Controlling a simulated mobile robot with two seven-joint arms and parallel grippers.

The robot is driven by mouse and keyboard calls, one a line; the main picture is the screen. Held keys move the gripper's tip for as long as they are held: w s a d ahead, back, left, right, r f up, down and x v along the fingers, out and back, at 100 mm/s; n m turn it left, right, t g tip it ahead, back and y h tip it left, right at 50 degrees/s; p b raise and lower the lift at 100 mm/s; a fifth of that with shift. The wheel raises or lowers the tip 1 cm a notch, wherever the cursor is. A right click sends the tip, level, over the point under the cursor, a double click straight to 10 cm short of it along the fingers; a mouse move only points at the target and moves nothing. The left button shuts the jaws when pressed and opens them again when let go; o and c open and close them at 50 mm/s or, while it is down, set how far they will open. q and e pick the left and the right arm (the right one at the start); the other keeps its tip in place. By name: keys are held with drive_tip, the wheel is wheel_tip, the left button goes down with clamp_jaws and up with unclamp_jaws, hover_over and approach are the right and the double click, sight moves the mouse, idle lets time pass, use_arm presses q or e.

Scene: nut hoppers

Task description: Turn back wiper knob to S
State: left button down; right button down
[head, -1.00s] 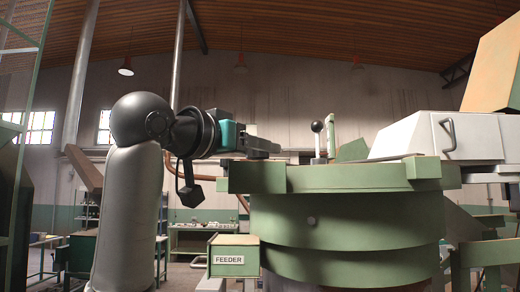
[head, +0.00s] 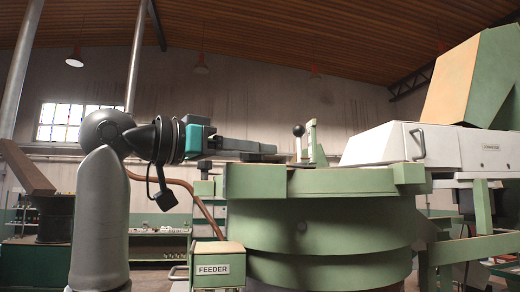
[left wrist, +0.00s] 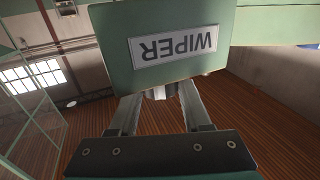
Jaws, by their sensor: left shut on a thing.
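The box labelled WIPER (left wrist: 172,45) shows upside down in the left wrist view. A pale knob (left wrist: 154,94), mostly hidden, sits at the box's edge between my fingers. My left gripper (left wrist: 159,95) is shut on this knob, one finger on each side. In the head view my left gripper (head: 262,153) reaches in from the left, just above the green round machine (head: 320,225). The wiper box and knob cannot be made out there. The knob's pointer and any S mark are not visible. My right gripper is not in view.
A box labelled FEEDER (head: 217,256) sits low at the machine's left. A lever with a black ball (head: 298,131) stands past my fingers. A white cover with a handle (head: 400,145) is at the right. A brown hose (head: 178,183) runs below my arm.

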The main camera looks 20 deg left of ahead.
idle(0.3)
use_arm(q)
drive_tip(key=c, duration=0.7)
unclamp_jaws()
drive_tip(key=shift+c, duration=0.2)
drive_tip(key=o, duration=0.3)
drive_tip(key=shift+o, duration=0.4)
drive_tip(key=shift+s+a, duration=0.1)
drive_tip(key=b+v, duration=0.3)
drive_tip(key=v, duration=1.2)
drive_tip(key=shift+a+b, duration=0.2)
drive_tip(key=shift+b, duration=0.15)
